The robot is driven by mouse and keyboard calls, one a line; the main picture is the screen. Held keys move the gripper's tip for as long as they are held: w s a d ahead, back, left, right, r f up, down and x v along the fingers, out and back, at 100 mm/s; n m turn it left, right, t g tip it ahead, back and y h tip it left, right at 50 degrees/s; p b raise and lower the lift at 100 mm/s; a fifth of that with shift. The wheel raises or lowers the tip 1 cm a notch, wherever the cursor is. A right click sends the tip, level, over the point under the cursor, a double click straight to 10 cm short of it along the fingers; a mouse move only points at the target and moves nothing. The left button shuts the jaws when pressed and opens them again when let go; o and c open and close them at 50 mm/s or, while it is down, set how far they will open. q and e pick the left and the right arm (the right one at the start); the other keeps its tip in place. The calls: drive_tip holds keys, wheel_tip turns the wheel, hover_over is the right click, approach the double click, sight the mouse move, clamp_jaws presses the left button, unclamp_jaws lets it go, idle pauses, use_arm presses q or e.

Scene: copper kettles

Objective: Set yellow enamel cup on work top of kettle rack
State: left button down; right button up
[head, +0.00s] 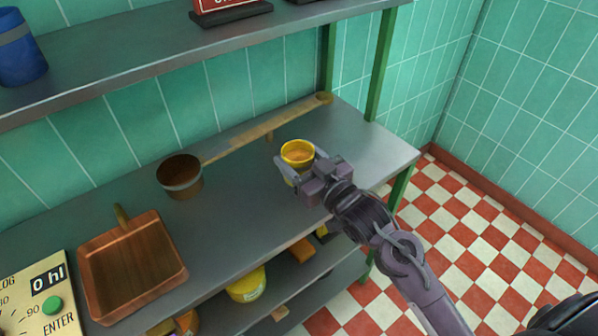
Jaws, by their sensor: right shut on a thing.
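The yellow enamel cup (297,152) is upright between the fingers of my right gripper (292,170), which is shut on it. The cup is over the right part of the grey work top (232,217) of the kettle rack. I cannot tell whether its base touches the surface, as the gripper hides its lower part. My left gripper is not in view.
A dark copper pot (180,178) with a long handle lies left of the cup. A square copper pan (131,267) and a control panel (40,298) are farther left. An upper shelf (150,55) overhangs the back. Several items sit on the lower shelf, including a yellow pot (246,286).

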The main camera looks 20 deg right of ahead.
sight(300, 174)
drive_tip(key=shift+f, duration=2.15)
drive_tip(key=shift+f, duration=0.1)
drive_tip(key=o, duration=1)
drive_tip(key=shift+s, duration=0.2)
drive_tip(key=shift+b+v, duration=0.7)
drive_tip(key=shift+v, duration=5.15)
